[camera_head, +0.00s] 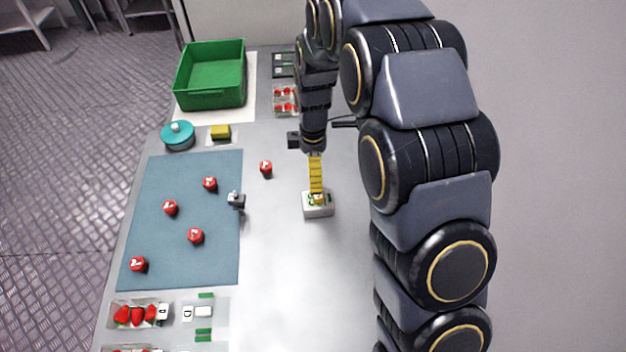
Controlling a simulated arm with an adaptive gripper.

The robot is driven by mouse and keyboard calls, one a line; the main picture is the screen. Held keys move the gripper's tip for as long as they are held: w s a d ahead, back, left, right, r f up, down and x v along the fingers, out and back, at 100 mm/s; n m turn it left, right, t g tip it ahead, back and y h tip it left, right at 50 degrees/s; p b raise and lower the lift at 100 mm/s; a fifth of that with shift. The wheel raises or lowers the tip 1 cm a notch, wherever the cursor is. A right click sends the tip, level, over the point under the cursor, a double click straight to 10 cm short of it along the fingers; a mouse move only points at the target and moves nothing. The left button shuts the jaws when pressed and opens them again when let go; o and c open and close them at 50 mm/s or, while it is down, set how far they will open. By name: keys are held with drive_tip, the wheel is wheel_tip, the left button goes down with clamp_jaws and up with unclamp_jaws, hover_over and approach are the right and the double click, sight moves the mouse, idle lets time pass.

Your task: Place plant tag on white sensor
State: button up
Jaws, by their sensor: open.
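The white sensor (318,211) is a small white box on the grey table, right of the blue mat. My gripper (316,198) points down with its yellow ribbed fingers at the top of this box. The fingers overlap, so the gap between them is hard to see; they are open. A small green and white patch shows on the box top around the fingertips. It may be the plant tag, but it is too small and too covered to be sure. I cannot tell whether the fingertips touch it.
A blue mat (165,225) carries several red pieces; another red piece (265,168) lies off it. A small grey device (236,200) stands at the mat's right edge. Behind are a green crate (211,100), a teal round container (178,137) and a yellow block (220,132). Berry trays (137,325) sit in front.

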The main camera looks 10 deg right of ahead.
drive_tip(key=s+d+r+m, duration=0.4)
drive_tip(key=s+r+m, duration=0.5)
drive_tip(key=s+r, duration=0.45)
drive_tip(key=s+d+r+m, duration=0.1)
drive_tip(key=s+m, duration=0.3)
drive_tip(key=s, duration=0.4)
drive_tip(key=s+d+r+m+g, duration=0.1)
drive_tip(key=s+m, duration=0.4)
drive_tip(key=s, duration=0.2)
drive_tip(key=shift+s+r+g, duration=0.3)
drive_tip(key=shift+s+r, duration=0.1)
